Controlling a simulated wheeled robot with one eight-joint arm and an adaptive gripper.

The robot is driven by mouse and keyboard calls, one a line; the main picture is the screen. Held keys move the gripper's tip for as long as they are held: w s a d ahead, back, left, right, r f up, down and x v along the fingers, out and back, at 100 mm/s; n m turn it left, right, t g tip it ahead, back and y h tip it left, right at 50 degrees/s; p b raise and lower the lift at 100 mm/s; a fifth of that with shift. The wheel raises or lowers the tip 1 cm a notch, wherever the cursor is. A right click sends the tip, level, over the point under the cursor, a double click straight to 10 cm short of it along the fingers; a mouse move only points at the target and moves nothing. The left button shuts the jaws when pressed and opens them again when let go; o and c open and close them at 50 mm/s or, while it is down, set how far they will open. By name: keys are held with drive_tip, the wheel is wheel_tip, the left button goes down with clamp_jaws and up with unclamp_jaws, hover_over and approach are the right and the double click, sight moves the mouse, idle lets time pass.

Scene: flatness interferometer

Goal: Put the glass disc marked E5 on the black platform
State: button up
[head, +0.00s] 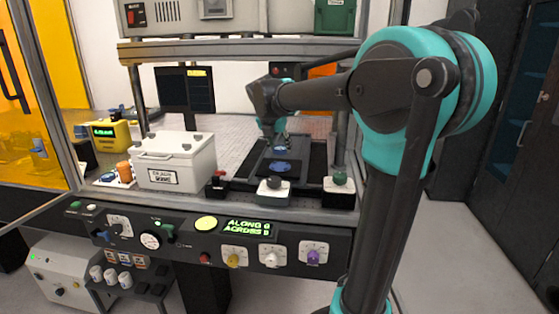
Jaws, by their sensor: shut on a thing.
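My gripper (279,141) points down over the dark bed at the back of the bench. It is shut on a small bluish disc (282,149), which shows just under the fingertips; any mark on it is too small to read. A black platform (262,168) lies just below and in front of the gripper, with a dark blue round patch (281,167) on it. I cannot tell whether that patch is a second disc or part of the platform. The gap between the held disc and the platform is hard to judge.
A white lidded box (174,175) stands left of the bed. A dark monitor (186,90) is behind. A green readout (249,227) shows "ALONG" and "ACROSS" on the front panel.

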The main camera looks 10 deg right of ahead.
sight(278, 154)
drive_tip(key=shift+f, duration=2.8)
drive_tip(key=shift+f, duration=0.15)
drive_tip(key=o, duration=1.2)
drive_tip(key=shift+c, duration=0.2)
drive_tip(key=v, duration=0.7)
drive_tip(key=shift+s+a+r, duration=0.1)
drive_tip(key=shift+r, duration=0.3)
